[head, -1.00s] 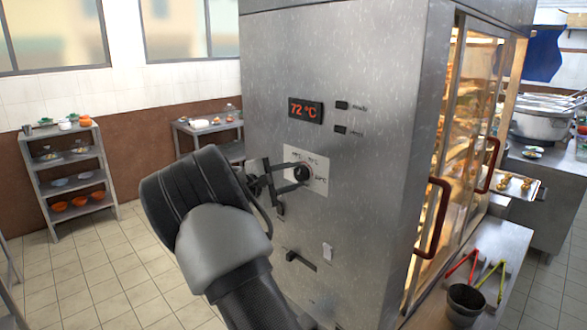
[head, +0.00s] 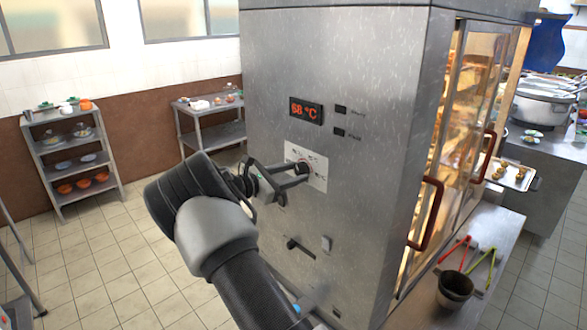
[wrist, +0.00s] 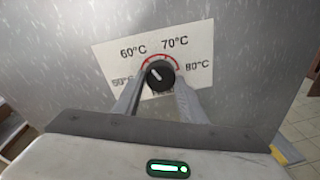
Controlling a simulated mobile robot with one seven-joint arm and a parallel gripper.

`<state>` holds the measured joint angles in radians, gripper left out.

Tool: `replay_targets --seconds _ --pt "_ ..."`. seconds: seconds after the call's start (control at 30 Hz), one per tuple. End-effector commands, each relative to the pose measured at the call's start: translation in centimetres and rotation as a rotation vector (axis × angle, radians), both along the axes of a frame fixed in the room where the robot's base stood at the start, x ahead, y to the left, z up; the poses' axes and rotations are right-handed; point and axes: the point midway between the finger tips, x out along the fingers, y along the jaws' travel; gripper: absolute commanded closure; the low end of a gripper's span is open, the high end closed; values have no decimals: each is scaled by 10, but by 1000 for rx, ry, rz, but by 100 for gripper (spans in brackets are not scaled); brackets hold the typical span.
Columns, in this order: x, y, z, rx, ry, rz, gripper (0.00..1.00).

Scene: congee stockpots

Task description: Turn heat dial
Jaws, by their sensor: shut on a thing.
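The heat dial (wrist: 160,75) is a round black knob with a white pointer mark on a white scale plate (wrist: 108,56). In the wrist view the pointer leans up and left, towards the 60°C label. My gripper (wrist: 162,80) is shut on the dial, one finger on each side of it. In the head view my gripper (head: 300,171) reaches the plate (head: 318,172) on the steel cabinet's front, and its fingers partly hide the dial. The red display (head: 306,111) above reads 68 °C.
Two small dark buttons (head: 340,110) sit right of the display. A dark lever (head: 300,248) and a light switch (head: 326,243) are below the dial. Red door handles (head: 427,212) stick out on the cabinet's glass side. Open floor lies to the left.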

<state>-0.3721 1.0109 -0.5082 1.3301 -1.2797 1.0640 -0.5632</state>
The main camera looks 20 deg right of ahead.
Motion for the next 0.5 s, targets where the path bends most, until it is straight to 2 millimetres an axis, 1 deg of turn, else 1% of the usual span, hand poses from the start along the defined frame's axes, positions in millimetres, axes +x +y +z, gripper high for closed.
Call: replay_targets --seconds 0.2,0.5 --pt "-1 0 -1 -19 60 -2 85" --pt "-1 0 -2 -26 79 -2 85"
